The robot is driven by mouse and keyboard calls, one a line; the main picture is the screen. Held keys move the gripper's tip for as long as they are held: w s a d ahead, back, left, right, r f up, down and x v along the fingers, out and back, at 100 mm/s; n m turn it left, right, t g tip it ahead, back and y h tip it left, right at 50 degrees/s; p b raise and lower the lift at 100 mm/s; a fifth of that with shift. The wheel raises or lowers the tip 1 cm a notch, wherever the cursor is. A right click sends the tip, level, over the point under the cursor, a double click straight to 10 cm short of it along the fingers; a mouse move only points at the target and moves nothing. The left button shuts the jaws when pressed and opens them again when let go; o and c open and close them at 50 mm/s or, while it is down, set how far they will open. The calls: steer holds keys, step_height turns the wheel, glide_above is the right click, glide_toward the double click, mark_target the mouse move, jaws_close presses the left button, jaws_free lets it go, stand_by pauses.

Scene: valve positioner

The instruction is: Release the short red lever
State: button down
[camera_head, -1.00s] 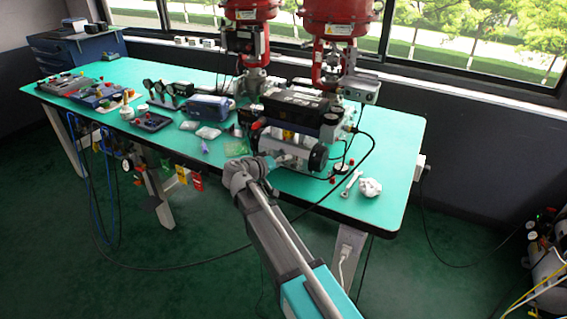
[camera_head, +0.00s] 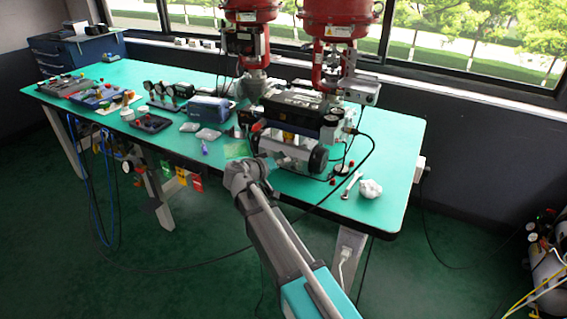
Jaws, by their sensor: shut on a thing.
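The valve positioner (camera_head: 290,104), a dark and silver unit with gauges, stands on the green bench below the red actuators. My gripper (camera_head: 284,158) is at its lower front, beside a black and white cylindrical part (camera_head: 317,160). The fingers are small and partly lost against the unit; they appear closed. The short red lever cannot be made out; what lies between the fingers is hidden.
Two red actuators (camera_head: 340,18) rise behind the positioner. A black cable (camera_head: 356,160) loops along its right side.

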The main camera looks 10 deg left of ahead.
steer(key=shift+n, duration=0.3)
steer(key=n+h+b, duration=0.1)
steer(key=n, duration=0.1)
steer(key=r+n+h+b, duration=0.1)
steer(key=n, duration=0.1)
steer(key=shift+d+t, duration=0.15)
steer(key=shift+t, duration=0.25)
steer(key=n+b, duration=0.1)
steer(key=r+n+t+h, duration=0.1)
steer(key=n, duration=0.1)
steer(key=shift+b, duration=0.35)
steer(key=shift+a+r+n+t+h+b, duration=0.1)
steer(key=shift+r+n+t+h+b, duration=0.15)
steer(key=shift+n, duration=0.55)
steer(key=shift+a+r+n+t+h+b, duration=0.1)
steer(key=shift+n+t+b, duration=0.2)
steer(key=shift+n, duration=0.5)
steer(key=c, duration=0.7)
jaws_free()
steer(key=shift+m+g+p, duration=0.25)
steer(key=shift+m+p, duration=0.1)
steer(key=shift+m, duration=0.05)
